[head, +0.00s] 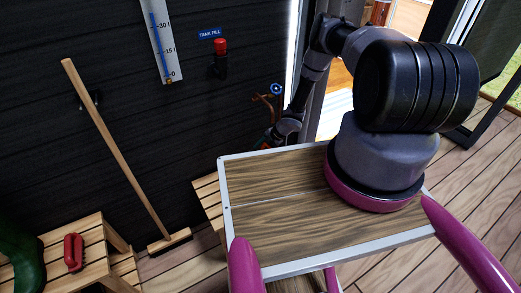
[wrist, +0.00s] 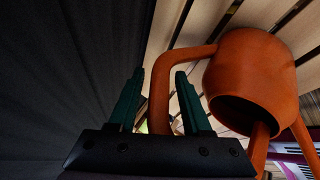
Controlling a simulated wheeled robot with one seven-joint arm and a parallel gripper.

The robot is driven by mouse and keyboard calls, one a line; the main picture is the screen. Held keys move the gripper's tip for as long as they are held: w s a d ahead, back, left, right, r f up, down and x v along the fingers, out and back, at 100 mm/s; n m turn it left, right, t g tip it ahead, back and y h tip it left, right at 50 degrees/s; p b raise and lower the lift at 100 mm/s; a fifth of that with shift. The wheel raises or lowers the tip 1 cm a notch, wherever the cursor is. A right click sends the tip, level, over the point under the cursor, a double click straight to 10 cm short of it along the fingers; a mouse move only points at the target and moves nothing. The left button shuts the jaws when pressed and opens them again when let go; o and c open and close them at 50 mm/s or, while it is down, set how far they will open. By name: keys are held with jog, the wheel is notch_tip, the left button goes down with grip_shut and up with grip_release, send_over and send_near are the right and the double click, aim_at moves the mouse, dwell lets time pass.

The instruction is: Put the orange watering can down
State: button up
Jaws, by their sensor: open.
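The orange watering can (wrist: 250,65) fills the right of the wrist view, beside pale wooden slats. Its curved handle (wrist: 160,98) passes between the two dark green fingers of my gripper (wrist: 159,74). The fingers are apart, with gaps on both sides of the handle; I cannot tell whether either touches it. In the head view my arm reaches down to the wall beyond my tray. A small orange patch shows there near the wrist, but the can is mostly hidden, as are the fingertips.
A slatted wooden bench (head: 207,200) stands by the dark wall, partly behind my tray. A copper tap (head: 267,104) with a blue handle is just above my wrist. A broom (head: 115,150) leans at left, near a wooden stand (head: 95,240) bearing a red-handled object (head: 73,252).

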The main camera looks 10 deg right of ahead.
jog(key=v, duration=1.2)
